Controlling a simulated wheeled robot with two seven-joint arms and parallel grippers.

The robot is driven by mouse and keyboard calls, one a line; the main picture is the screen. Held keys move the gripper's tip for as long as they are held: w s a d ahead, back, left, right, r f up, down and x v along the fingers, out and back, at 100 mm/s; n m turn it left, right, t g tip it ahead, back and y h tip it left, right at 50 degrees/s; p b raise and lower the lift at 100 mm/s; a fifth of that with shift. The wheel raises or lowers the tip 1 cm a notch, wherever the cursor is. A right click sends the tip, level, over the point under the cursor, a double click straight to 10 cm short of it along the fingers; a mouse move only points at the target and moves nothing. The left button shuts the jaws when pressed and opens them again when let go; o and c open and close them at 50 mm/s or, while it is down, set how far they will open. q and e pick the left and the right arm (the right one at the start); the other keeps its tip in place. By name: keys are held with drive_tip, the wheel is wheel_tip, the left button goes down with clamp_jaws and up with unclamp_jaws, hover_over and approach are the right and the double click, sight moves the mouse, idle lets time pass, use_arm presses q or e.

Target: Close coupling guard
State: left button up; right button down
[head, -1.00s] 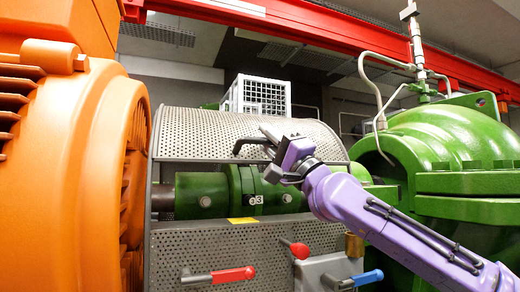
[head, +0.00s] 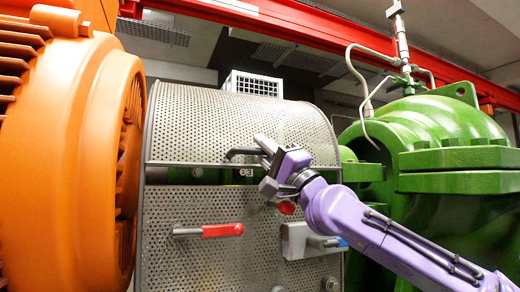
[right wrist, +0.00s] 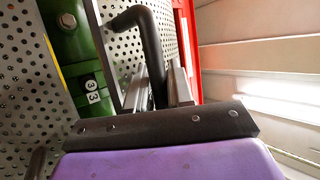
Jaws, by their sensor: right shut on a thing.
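The coupling guard (head: 235,125) is a curved, perforated grey metal cover in the middle of the head view. Its black bent handle (head: 240,153) sits near the lower edge and also shows in the right wrist view (right wrist: 149,45). My right gripper (head: 264,148) is shut on this handle, with the handle's bar between its two fingers. A narrow gap lies between the cover's lower edge and the perforated lower panel (head: 185,250). Through the gap a strip of the green coupling shows, and its number label (right wrist: 93,92) is clear in the right wrist view. My left gripper is out of view.
An orange motor (head: 75,150) stands close on the left, a green pump casing (head: 430,135) on the right. A red-handled lever (head: 222,230) projects from the lower panel. A blue-handled lever (head: 338,242) and a red knob (head: 287,208) sit near my right arm.

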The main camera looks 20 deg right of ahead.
drive_tip(key=shift+s+r, duration=0.15)
drive_tip(key=shift+r, duration=0.05)
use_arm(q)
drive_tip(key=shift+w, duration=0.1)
use_arm(e)
drive_tip(key=c, duration=1.3)
unclamp_jaws()
drive_tip(key=shift+o, duration=0.3)
drive_tip(key=shift+s, duration=0.15)
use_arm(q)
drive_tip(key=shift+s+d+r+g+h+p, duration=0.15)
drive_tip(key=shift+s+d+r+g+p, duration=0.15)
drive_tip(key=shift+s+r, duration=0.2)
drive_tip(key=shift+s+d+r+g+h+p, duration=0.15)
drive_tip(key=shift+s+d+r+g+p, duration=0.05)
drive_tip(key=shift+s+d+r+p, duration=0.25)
use_arm(e)
drive_tip(key=v, duration=1)
drive_tip(key=shift+f, duration=0.3)
